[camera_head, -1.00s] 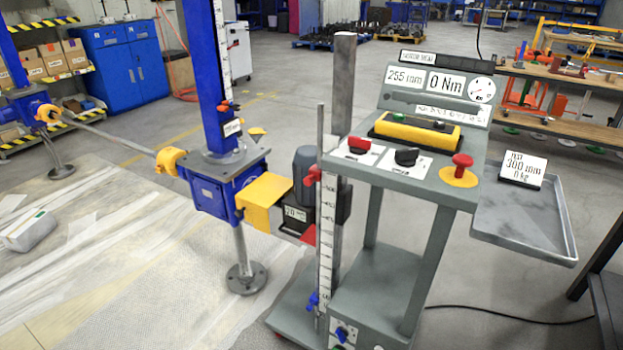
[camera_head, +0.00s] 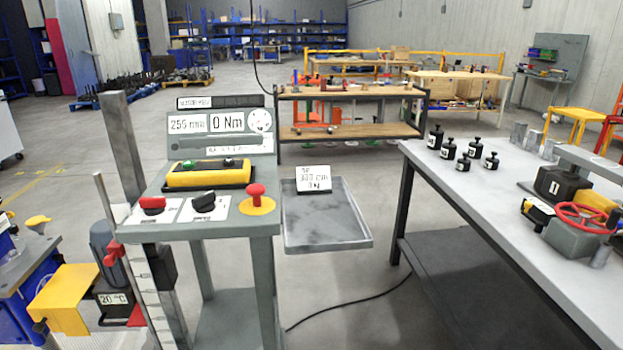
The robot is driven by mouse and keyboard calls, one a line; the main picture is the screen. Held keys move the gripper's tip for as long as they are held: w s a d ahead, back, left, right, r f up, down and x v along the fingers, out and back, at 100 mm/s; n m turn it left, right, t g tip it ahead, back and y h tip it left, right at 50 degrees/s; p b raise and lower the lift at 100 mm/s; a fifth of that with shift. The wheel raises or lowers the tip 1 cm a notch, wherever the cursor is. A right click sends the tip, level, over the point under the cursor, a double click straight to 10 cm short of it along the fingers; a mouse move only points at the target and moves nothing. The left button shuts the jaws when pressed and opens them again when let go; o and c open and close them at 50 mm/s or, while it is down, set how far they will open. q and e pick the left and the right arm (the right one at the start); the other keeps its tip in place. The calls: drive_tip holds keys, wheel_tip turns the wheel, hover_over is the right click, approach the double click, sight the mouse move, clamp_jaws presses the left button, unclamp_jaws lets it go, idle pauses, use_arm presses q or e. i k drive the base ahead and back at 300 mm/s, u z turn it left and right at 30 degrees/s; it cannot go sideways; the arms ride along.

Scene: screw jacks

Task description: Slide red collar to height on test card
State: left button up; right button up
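The red collar (camera_head: 113,253) sits on the upright rod beside the white graduated scale (camera_head: 146,290), at the lower left of the head view. The scale's lower part is cut off by the frame edge, and its marks are too small to read. The test card (camera_head: 313,180) is white and stands at the back of the grey tray (camera_head: 325,243). Its middle line seems to read 300, with small blurred text around it. Neither of my grippers is in view.
The grey control stand (camera_head: 262,225) carries a 255 mm and 0 Nm display (camera_head: 222,122), a red knob, a black knob and a red mushroom button. A grey table (camera_head: 480,200) at right holds several black weights and a red handwheel. Open floor lies between.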

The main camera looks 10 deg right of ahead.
sight(114, 250)
drive_tip(key=k, duration=1.25)
drive_tip(key=u, duration=0.65)
drive_tip(key=i, duration=1.8)
drive_tip(key=z, duration=0.6)
